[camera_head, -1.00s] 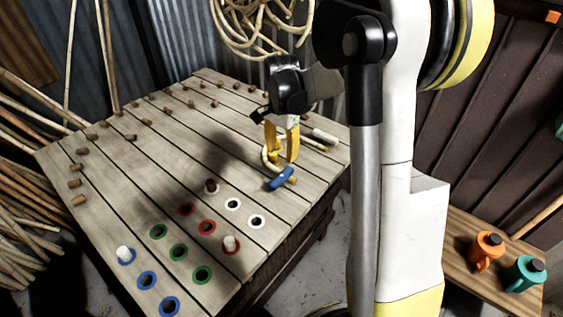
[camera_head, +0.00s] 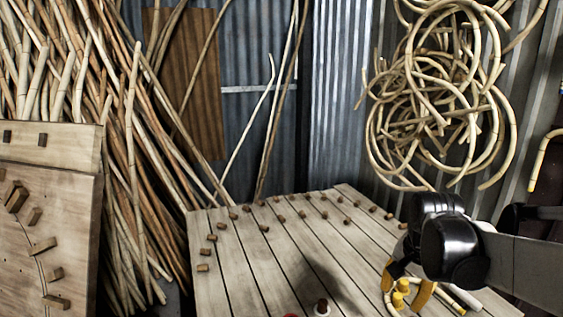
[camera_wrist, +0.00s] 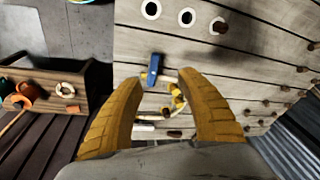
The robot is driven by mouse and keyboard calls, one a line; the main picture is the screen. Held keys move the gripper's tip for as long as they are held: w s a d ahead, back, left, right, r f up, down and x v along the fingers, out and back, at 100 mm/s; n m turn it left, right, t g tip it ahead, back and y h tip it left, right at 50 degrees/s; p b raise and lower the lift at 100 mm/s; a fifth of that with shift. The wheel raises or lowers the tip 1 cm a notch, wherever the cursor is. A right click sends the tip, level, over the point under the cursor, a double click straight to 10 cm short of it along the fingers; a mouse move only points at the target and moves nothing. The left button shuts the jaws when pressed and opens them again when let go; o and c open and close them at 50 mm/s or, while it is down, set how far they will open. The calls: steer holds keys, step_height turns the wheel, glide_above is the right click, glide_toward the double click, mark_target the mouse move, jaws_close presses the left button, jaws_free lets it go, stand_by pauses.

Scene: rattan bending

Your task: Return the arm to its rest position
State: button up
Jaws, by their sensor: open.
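My arm comes in from the right in the head view, with my gripper (camera_head: 408,296) low over the front right of the slatted wooden table (camera_head: 240,270). The wrist view shows its two yellow fingers (camera_wrist: 160,80) spread apart with nothing gripped between them. Below and between them lie a blue-handled piece (camera_wrist: 153,69), small yellow parts (camera_wrist: 176,94) and a pale curved rattan piece (camera_wrist: 172,112) on the table. In the head view the rattan piece (camera_head: 388,303) is partly hidden by the gripper.
Wooden pegs (camera_head: 265,228) stand in rows on the table. A wooden board with blocks (camera_head: 75,230) and upright rattan poles (camera_head: 130,130) are at left. Rattan coils (camera_head: 435,100) hang at back right. The wrist view shows a side bench (camera_wrist: 60,85) with an orange mug (camera_wrist: 26,90).

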steer(key=s+a+r+n+t, duration=0.2)
steer(key=s+a+n+t, duration=0.2)
steer(key=s+a+n, duration=0.5)
steer(key=s, duration=0.4)
steer(key=shift+r+t, duration=0.3)
steer(key=shift+t, duration=0.1)
